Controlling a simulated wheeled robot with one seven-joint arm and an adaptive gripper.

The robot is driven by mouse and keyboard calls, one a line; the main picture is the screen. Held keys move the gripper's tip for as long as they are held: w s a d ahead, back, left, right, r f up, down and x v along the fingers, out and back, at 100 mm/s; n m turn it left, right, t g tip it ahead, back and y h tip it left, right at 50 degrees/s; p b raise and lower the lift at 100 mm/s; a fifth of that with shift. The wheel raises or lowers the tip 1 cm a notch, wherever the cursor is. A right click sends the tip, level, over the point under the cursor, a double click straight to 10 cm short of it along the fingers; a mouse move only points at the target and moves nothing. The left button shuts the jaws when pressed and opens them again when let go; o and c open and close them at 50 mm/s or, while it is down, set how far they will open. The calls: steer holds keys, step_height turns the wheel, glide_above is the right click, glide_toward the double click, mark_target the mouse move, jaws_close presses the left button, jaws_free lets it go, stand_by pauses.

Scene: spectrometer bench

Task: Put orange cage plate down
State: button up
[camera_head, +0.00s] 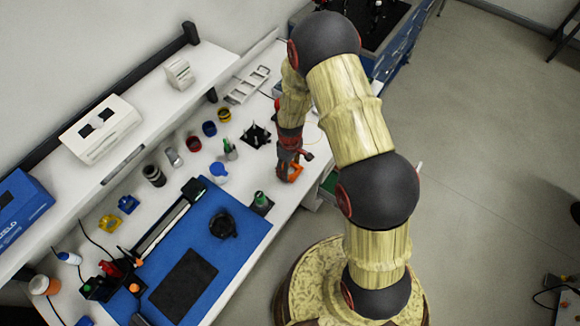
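The orange cage plate (296,173) is at the fingertips of my gripper (287,172), near the bench's right edge. It is small and partly hidden by the fingers. My arm reaches over from the right, and my gripper points down. The view is too small to show whether the fingers are closed on the plate, or whether the plate touches the bench top.
A black plate with posts (256,136) and a green-topped bottle (230,149) stand left of my gripper. Another green-topped bottle (261,200) is below-left. A blue mat (215,258) covers the front bench. A white slotted tray (246,85) lies behind.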

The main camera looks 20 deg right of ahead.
steer(key=shift+f, duration=0.15)
steer(key=o, duration=1.2)
steer(key=shift+c, duration=0.2)
steer(key=shift+o, duration=0.3)
